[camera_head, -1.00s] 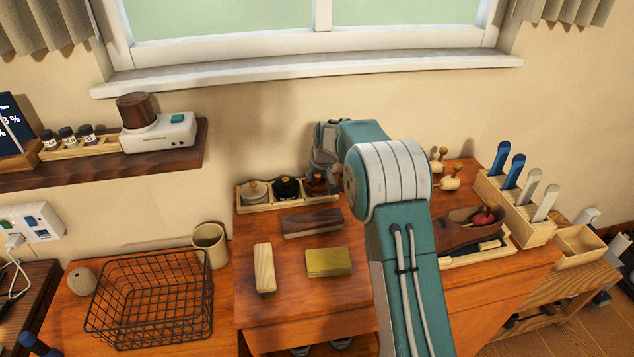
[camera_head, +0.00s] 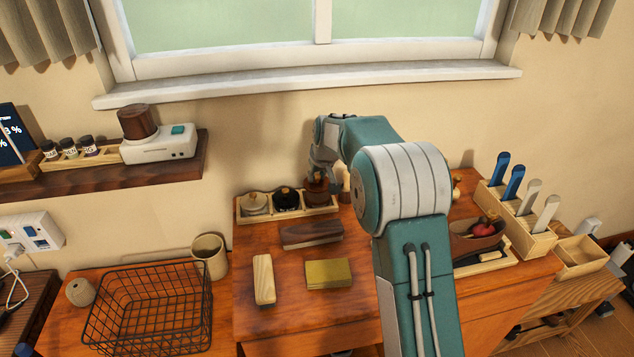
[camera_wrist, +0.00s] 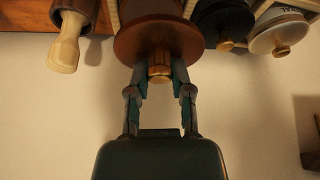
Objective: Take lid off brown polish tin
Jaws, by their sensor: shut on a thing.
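My gripper (camera_wrist: 159,78) is shut on the wooden knob (camera_wrist: 160,68) of the brown lid (camera_wrist: 132,42) in the wrist view. The brown polish tin (camera_wrist: 150,7) shows just beyond the lid. In the head view the lid (camera_head: 318,187) is at the right end of the tin tray (camera_head: 283,214), under my gripper (camera_head: 320,173). The lid seems a little above the tin, but any gap is too small to see clearly. A black tin (camera_head: 287,200) and a white tin (camera_head: 255,205) stand to its left, lids on.
A light wooden handle (camera_wrist: 65,52) in a dark holder is close beside the lid. A dark brush (camera_head: 311,234), a pale wooden block (camera_head: 264,279) and a yellow-green block (camera_head: 329,273) lie in front of the tray. A wire basket (camera_head: 148,310) stands left. The wall is close behind.

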